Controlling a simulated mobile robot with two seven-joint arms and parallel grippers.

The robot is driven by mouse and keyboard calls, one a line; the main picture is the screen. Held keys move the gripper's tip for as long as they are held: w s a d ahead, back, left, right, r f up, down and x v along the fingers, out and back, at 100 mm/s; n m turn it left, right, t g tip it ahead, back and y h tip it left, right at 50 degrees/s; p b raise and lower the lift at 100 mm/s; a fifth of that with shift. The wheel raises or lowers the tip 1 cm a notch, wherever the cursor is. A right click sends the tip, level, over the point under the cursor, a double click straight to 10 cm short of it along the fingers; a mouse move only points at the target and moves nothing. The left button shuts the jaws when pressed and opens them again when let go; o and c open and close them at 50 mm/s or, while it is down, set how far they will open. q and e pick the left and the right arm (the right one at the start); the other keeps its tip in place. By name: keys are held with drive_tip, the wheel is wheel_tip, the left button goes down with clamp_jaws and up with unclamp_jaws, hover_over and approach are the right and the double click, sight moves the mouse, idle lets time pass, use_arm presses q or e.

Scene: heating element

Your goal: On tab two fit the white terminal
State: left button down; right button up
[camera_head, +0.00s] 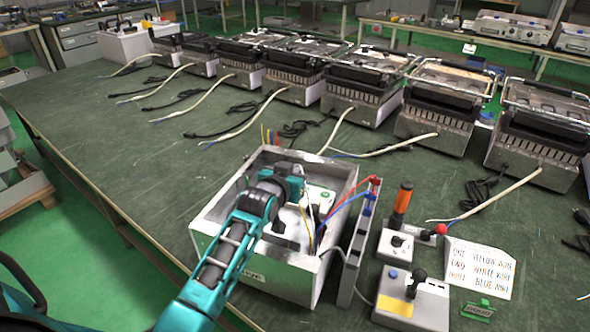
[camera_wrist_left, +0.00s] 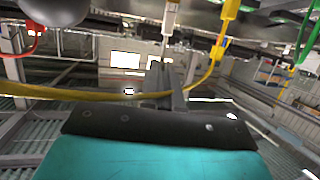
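My left arm reaches into the open metal box (camera_head: 300,276) in the head view. Its left gripper (camera_head: 290,215) is low inside the box, its fingertips largely hidden by the arm. In the left wrist view the narrow grey fingers of the left gripper (camera_wrist_left: 164,75) are close together at the lead just below the white terminal (camera_wrist_left: 170,18), which points up toward a grey part along the top edge. The grip itself is small and hard to make out. A yellow terminal (camera_wrist_left: 231,9) with its wire is right of the white one. The tabs cannot be told apart. My right gripper is not in view.
Red and blue wires (camera_head: 349,200) arch over the box's right wall beside an upright grey rail (camera_head: 361,240). Switch boxes (camera_head: 412,300) and a written card (camera_head: 480,268) are to the right. Several grills (camera_head: 365,85) line the back. The bench left of the box is clear.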

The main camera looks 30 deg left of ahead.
use_arm(q)
drive_tip(key=shift+r+p, duration=0.1)
drive_tip(key=shift+p, duration=0.2)
idle(0.4)
drive_tip(key=shift+p, duration=0.7)
idle(1.1)
drive_tip(key=shift+f+b, duration=0.95)
drive_tip(key=shift+f, duration=0.5)
drive_tip(key=c, duration=1.3)
unclamp_jaws()
wheel_tip(320, 180, up, 20)
drive_tip(key=p, duration=0.3)
